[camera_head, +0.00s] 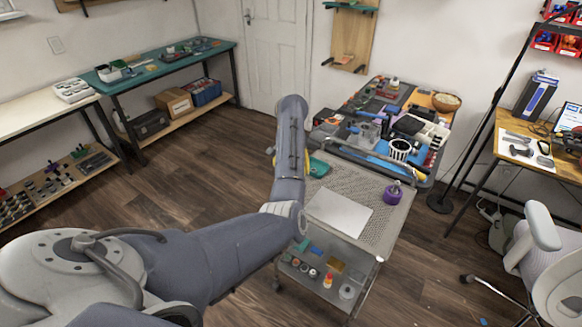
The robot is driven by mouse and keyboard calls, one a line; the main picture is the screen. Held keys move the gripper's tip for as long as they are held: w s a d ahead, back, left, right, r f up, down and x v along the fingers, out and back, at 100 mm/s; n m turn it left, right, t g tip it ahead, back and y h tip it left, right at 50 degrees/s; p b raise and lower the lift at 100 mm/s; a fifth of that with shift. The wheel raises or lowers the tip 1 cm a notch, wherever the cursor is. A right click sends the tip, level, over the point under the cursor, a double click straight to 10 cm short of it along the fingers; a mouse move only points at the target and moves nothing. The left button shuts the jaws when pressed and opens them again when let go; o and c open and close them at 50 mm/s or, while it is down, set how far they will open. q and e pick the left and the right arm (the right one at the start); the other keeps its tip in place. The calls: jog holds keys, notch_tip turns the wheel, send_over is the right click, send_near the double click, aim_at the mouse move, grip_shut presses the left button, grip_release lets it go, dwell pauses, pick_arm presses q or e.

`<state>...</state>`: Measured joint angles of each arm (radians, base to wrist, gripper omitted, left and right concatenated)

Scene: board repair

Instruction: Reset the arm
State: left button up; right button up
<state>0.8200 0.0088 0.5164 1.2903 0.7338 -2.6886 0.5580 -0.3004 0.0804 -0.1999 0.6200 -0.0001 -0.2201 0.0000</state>
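My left arm (225,255) comes in from the lower left, bends at an elbow over the near edge of the cart, and its far link (291,150) points up and away. No gripper fingers show on it; the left gripper is hidden behind the link or out of sight. A green item (318,168) is partly hidden behind the link.
A cluttered tool table (432,178) adjoins the cart's far side. A green-topped bench (138,85) and a white table (40,120) stand along the left wall. A desk (515,160) and an office chair (545,250) are at right. The wooden floor (185,165) between is clear.

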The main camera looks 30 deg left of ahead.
pick_arm(q)
jog(key=shift+r, duration=0.1)
dwell(0.4)
